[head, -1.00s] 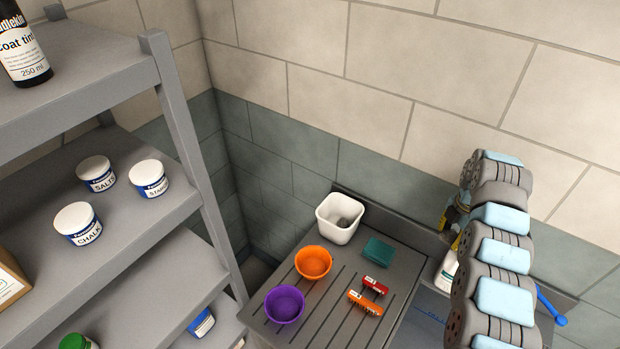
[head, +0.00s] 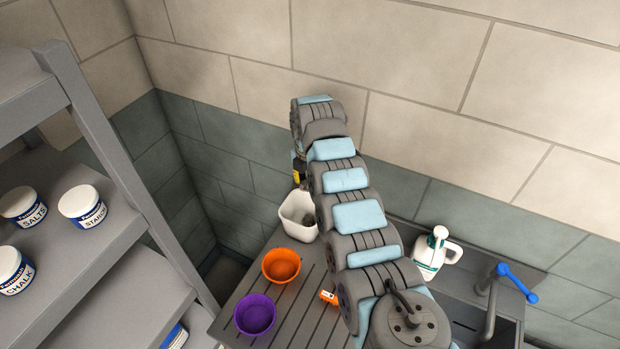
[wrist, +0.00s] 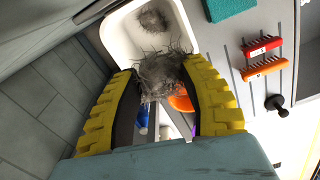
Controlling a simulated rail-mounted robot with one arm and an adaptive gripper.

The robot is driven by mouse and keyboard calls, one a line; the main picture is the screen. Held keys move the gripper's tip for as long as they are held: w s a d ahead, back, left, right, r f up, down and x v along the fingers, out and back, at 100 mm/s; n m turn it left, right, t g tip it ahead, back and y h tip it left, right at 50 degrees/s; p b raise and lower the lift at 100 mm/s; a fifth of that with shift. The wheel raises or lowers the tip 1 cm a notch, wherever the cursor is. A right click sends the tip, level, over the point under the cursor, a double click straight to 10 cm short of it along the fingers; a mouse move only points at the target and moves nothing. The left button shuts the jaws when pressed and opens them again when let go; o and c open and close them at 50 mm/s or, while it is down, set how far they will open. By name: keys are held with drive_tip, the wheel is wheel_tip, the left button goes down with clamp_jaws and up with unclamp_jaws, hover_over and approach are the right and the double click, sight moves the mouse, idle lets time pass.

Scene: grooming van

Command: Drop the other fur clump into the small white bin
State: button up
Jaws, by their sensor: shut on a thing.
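In the wrist view my gripper (wrist: 164,98) has its yellow fingers shut on a grey fur clump (wrist: 160,75). The held clump overlaps the near edge of the small white bin (wrist: 118,38) in that view; its height above the bin is hard to tell. Another grey fur clump (wrist: 153,20) lies inside the bin. In the head view the bin (head: 288,212) stands at the back of the grooved counter, partly hidden by my arm. My gripper is mostly hidden there, with a bit of yellow showing above the bin.
An orange bowl (head: 281,265) and a purple bowl (head: 255,314) stand in front of the bin. A red brush (wrist: 262,46), an orange brush (wrist: 264,68) and a teal cloth (wrist: 230,8) lie beside it.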

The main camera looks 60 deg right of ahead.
sight(307, 183)
drive_tip(key=shift+a+f, duration=0.4)
drive_tip(key=shift+f, duration=0.4)
drive_tip(key=shift+f+b, duration=1.4)
drive_tip(key=shift+f, duration=0.75)
drive_tip(key=o, duration=0.7)
drive_tip(key=shift+r, duration=0.15)
wheel_tip(307, 183, up, 12)
drive_tip(key=shift+f, duration=0.1)
